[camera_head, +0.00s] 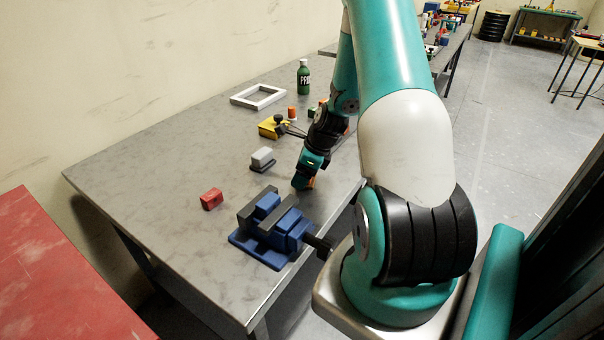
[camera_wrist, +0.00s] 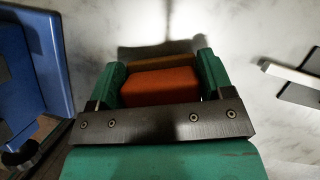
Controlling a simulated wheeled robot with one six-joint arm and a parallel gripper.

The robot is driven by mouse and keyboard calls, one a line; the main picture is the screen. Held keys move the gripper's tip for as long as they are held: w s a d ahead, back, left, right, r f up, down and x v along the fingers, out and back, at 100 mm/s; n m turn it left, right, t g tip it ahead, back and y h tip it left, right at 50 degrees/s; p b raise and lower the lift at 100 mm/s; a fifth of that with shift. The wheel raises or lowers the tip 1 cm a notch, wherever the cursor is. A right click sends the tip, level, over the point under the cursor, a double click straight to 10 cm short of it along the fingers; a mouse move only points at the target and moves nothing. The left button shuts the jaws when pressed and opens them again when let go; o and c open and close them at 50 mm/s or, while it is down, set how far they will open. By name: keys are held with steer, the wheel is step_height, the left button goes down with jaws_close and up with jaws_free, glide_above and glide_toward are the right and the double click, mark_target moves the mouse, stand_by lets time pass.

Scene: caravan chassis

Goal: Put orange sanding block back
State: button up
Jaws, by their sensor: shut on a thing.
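The orange sanding block (camera_wrist: 160,86) is between the two green fingers of my gripper (camera_wrist: 161,80) in the wrist view. My gripper is shut on it. A brown strip shows along the block's far side. In the head view my gripper (camera_head: 305,181) is low at the table's right side, behind the blue vise, and a bit of the orange block (camera_head: 308,183) shows at its tip. I cannot tell whether the block touches the table.
The blue vise (camera_head: 268,232) stands nearest, also at left in the wrist view (camera_wrist: 40,60). A red block (camera_head: 211,199), a grey block on a dark base (camera_head: 262,159), a yellow tool (camera_head: 271,127), a grey frame (camera_head: 258,96) and a green bottle (camera_head: 303,77) are on the grey table (camera_head: 150,170).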

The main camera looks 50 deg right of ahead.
steer(key=shift+f, duration=0.35)
steer(key=shift+f, duration=0.15)
steer(key=o, duration=0.9)
